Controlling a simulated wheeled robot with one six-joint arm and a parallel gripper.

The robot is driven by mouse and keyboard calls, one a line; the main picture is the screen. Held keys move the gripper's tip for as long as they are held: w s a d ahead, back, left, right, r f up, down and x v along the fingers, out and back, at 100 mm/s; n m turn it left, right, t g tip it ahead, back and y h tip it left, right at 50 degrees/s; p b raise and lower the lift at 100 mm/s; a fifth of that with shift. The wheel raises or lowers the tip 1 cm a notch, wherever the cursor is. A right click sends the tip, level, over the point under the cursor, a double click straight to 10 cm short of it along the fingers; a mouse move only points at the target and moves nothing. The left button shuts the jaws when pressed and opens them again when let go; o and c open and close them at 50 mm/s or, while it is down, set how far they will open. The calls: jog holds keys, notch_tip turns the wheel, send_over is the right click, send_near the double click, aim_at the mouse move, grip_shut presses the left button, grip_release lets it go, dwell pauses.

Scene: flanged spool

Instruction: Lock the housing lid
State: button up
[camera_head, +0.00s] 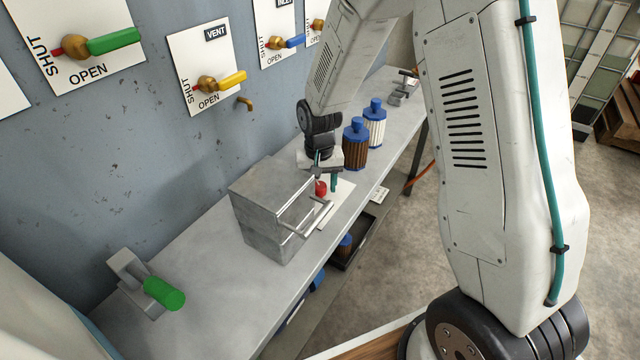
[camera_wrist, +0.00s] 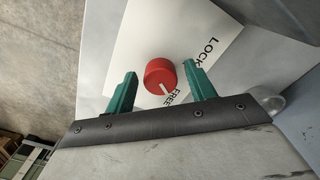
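The grey metal housing (camera_head: 262,205) stands on the bench, with a bar handle (camera_head: 312,216) on its right side. In the wrist view the red knob (camera_wrist: 158,72) is on the white plate (camera_wrist: 125,45), marked LOCK and FREE. The knob's white line points towards FREE. My gripper (camera_head: 327,178) is at the knob. In the wrist view its teal fingers (camera_wrist: 160,80) are open, one on each side of the knob, with visible gaps. Whether the fingertips reach the knob's depth is unclear.
A brown cartridge (camera_head: 355,146) and a white one (camera_head: 375,125), both blue-capped, stand behind my gripper. A green-handled fixture (camera_head: 160,290) is at the bench's near left. Valve levers, including the yellow VENT one (camera_head: 228,80), are on the wall.

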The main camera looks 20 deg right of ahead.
jog(key=c, duration=0.8)
jog(key=shift+n, duration=0.4)
jog(key=n, duration=0.3)
jog(key=shift+d, duration=0.1)
jog(key=n, duration=0.3)
jog(key=shift+w+n, duration=0.1)
jog(key=shift+n, duration=0.2)
jog(key=n, duration=0.6)
jog(key=shift+w+d, duration=0.15)
jog(key=shift+r+n, duration=0.1)
jog(key=shift+n, duration=0.3)
